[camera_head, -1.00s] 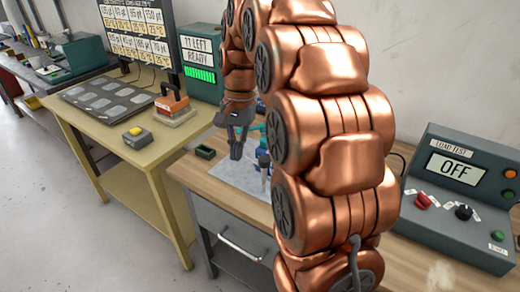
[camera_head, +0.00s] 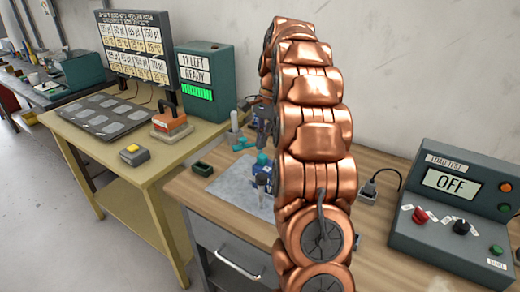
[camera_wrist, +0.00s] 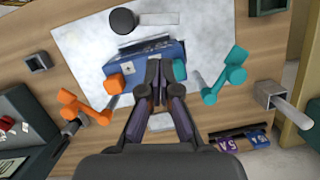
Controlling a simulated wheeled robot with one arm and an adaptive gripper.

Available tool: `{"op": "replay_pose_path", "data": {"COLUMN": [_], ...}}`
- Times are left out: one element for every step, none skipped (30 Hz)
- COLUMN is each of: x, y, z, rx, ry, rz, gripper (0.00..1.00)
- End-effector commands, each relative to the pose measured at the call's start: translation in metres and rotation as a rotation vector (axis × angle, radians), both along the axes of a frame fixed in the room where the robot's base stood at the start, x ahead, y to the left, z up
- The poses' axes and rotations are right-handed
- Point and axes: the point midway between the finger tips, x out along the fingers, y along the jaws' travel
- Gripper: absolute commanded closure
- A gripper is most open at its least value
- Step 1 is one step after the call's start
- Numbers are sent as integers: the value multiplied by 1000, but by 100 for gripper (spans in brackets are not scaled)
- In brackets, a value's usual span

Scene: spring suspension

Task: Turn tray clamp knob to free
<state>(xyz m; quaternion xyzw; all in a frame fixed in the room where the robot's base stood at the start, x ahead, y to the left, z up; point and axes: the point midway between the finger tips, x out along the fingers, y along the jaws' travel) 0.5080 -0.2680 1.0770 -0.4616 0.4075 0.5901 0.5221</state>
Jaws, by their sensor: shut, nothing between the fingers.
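The load test box (camera_head: 456,205) stands at the right of the bench in the head view. It carries a red knob (camera_head: 419,216) and a black knob (camera_head: 461,227), each with small labels I cannot read. A black round piece (camera_wrist: 123,20) lies at the top of the wrist view; I cannot tell whether it is the tray clamp knob. My gripper (camera_wrist: 160,82) is shut and empty, pointing down over a blue fixture (camera_wrist: 148,65) on the grey mat. In the head view my arm largely hides the gripper (camera_head: 262,125), away from the box.
Orange (camera_wrist: 75,105) and teal (camera_wrist: 222,82) dumbbell-shaped pieces flank the fixture. A small dark green tray (camera_head: 203,169) sits at the bench's left edge. The box's screen reads OFF.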

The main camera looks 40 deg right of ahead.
Motion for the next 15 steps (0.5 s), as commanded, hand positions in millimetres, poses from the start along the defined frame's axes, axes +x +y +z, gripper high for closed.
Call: {"op": "replay_pose_path", "data": {"x": [-1,-1,-2,-2,-2,-2,-2,-2,-2,-3,-2,-2,-2,-3,-3], "y": [1,2,3,4,5,5,6,7,8,9,10,10,11,12,14], "z": [-3,-5,-8,-11,-13,-17,-19,-23,-27,-30,-33,-37,-40,-43,-48], "rx": [2,3,3,3,3,2,2,4,4,5,4,3,2,3,4], "ry": [2,3,4,4,4,2,2,3,5,5,5,2,2,3,6], "rz": [0,1,1,1,1,0,0,1,2,2,2,1,1,2,2], "gripper": [100,100,100,100,100,100,100,100,100,100,100,100,100,100,100]}}
